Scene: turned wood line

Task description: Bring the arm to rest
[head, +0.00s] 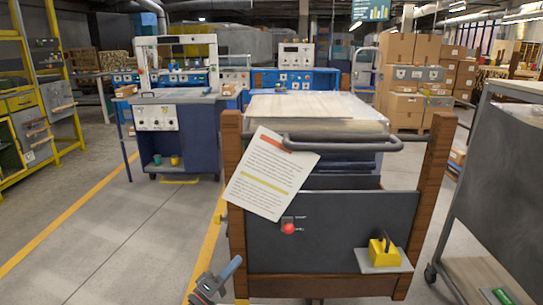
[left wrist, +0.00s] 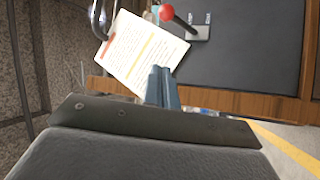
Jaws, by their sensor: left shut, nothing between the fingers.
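My left gripper (head: 235,265) shows at the bottom of the head view, low and left of the dark panel (head: 325,205) with wooden posts. Its blue-grey fingers are shut together with nothing between them; they also show in the left wrist view (left wrist: 162,86), pointing towards the panel. A red-knobbed lever (head: 288,228) stands on the panel, up and right of the gripper and apart from it. The red knob (left wrist: 166,12) is at the top of the left wrist view. My right gripper is not in view.
A printed sheet (head: 270,175) hangs tilted on the panel, below a grey rail (head: 350,143). A yellow block (head: 384,250) sits on a small grey shelf at the panel's right. A dark cart (head: 500,180) stands at the right. Open floor (head: 110,240) lies to the left.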

